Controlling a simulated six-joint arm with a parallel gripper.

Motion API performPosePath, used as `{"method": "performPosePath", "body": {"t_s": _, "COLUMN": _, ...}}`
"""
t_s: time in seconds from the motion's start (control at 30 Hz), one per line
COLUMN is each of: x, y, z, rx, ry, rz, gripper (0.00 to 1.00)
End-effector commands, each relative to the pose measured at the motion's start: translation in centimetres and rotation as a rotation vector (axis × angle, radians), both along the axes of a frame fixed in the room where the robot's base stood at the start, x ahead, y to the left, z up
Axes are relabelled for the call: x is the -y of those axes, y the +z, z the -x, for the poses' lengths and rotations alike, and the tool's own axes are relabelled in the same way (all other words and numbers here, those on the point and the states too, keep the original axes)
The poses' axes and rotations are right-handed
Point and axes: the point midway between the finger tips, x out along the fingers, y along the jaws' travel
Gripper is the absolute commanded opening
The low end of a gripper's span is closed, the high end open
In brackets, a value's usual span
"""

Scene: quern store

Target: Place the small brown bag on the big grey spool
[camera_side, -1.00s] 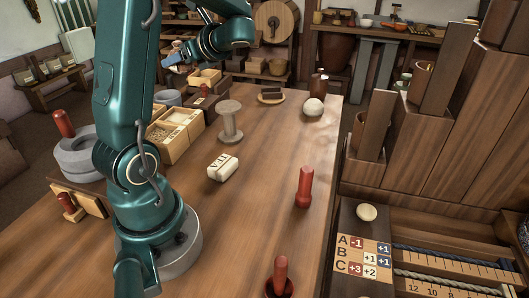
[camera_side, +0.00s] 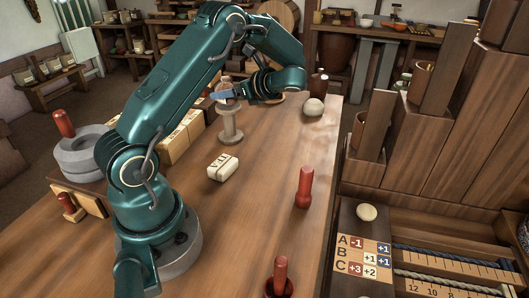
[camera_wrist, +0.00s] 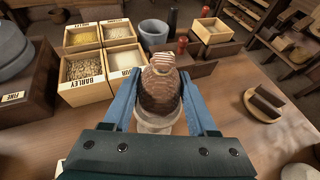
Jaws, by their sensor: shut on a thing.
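The small brown bag (camera_wrist: 161,84), ribbed with a pale tied top, is upright between the two blue fingers of my gripper (camera_wrist: 159,94) in the wrist view. In the side view the bag (camera_side: 225,82) shows above the blue fingers of my gripper (camera_side: 226,95). The grey spool (camera_side: 230,128) stands upright on the table directly below. Its pale top (camera_wrist: 158,122) shows under the bag in the wrist view. I cannot tell whether the bag touches the spool top or hangs just over it.
Labelled grain boxes (camera_wrist: 85,68) stand left of the spool. A white block (camera_side: 222,167), a red peg (camera_side: 304,187) and a pale round stone (camera_side: 313,107) are on the table. A round board (camera_wrist: 262,105) with dark pieces lies to the right.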

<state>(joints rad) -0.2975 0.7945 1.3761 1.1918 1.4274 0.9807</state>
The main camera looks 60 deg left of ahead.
Motion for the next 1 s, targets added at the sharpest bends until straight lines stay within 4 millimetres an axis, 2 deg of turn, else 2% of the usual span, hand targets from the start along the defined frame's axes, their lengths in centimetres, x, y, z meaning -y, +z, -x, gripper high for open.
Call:
{"method": "performPosePath", "body": {"t_s": 0.1, "x": 0.0, "y": -0.7, "z": 0.0, "rx": 0.001, "ry": -0.001, "rz": -0.001, "gripper": 0.00}}
{"method": "performPosePath", "body": {"t_s": 0.4, "x": 0.0, "y": -0.8, "z": 0.0, "rx": 0.000, "ry": -0.001, "rz": -0.001, "gripper": 0.00}}
{"method": "performPosePath", "body": {"t_s": 0.43, "x": 0.0, "y": -0.8, "z": 0.0, "rx": 0.001, "ry": -0.001, "rz": -0.001, "gripper": 0.66}}
{"method": "performPosePath", "body": {"t_s": 0.5, "x": 0.0, "y": -0.8, "z": 0.0, "rx": 0.002, "ry": -0.001, "rz": -0.001, "gripper": 0.88}}
{"method": "performPosePath", "body": {"t_s": 0.87, "x": 0.0, "y": -0.5, "z": 0.0, "rx": 0.003, "ry": -0.001, "rz": -0.001, "gripper": 0.88}}
{"method": "performPosePath", "body": {"t_s": 1.0, "x": 1.4, "y": 0.0, "z": -0.7, "rx": 0.004, "ry": -0.004, "rz": -0.003, "gripper": 0.88}}
